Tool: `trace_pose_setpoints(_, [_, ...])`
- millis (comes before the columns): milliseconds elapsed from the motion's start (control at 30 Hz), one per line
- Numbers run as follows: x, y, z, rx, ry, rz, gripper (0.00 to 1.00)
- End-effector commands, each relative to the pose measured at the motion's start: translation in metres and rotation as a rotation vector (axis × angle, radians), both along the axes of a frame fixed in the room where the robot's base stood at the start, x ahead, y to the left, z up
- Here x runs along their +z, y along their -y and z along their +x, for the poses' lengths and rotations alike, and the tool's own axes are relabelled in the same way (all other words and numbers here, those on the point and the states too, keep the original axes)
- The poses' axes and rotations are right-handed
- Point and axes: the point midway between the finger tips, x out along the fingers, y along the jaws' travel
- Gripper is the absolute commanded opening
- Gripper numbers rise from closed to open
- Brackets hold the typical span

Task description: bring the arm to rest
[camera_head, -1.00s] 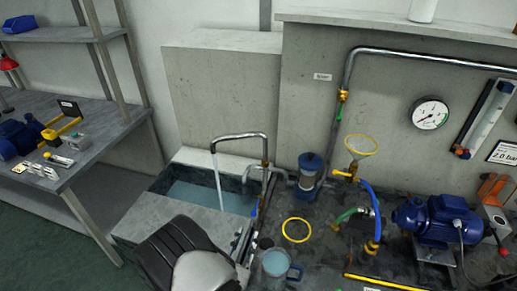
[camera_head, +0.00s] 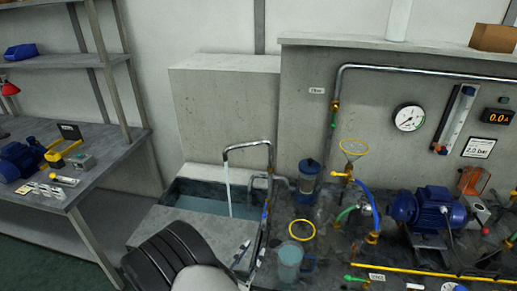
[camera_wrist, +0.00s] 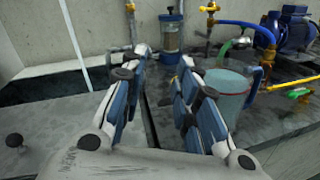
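My gripper (camera_wrist: 160,75) is open in the wrist view, with its two blue-grey fingers apart and nothing between them. A blue-tinted jug with a handle (camera_wrist: 228,88) stands just beyond and right of the right finger, which overlaps it in the picture; I cannot tell whether they touch. The jug (camera_head: 289,262) also shows in the head view on the bench, right of the sink.
Water runs from a bent tap (camera_head: 245,146) into the sink (camera_head: 200,204). A yellow ring (camera_head: 302,230), a filter (camera_head: 308,178), a blue hose (camera_head: 372,207) and a blue pump (camera_head: 428,207) crowd the bench. A grey workbench (camera_head: 90,178) stands at the left.

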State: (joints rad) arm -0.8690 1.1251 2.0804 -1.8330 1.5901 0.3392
Motion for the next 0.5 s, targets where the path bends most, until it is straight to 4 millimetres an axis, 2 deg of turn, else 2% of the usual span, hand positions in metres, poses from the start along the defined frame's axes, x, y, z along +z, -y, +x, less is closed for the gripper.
trace_pose_setpoints(33, [0.014, 0.011, 0.002, -0.049, 0.01, 0.022, 0.28])
trace_pose_setpoints(133, [0.039, 0.038, 0.003, -0.164, 0.019, 0.069, 0.28])
trace_pose_setpoints(267, [0.075, 0.084, -0.004, -0.356, 0.032, 0.159, 0.28])
trace_pose_setpoints(367, [0.106, 0.128, -0.021, -0.542, 0.042, 0.266, 0.28])
trace_pose_setpoints(500, [0.139, 0.183, -0.061, -0.808, 0.052, 0.458, 0.28])
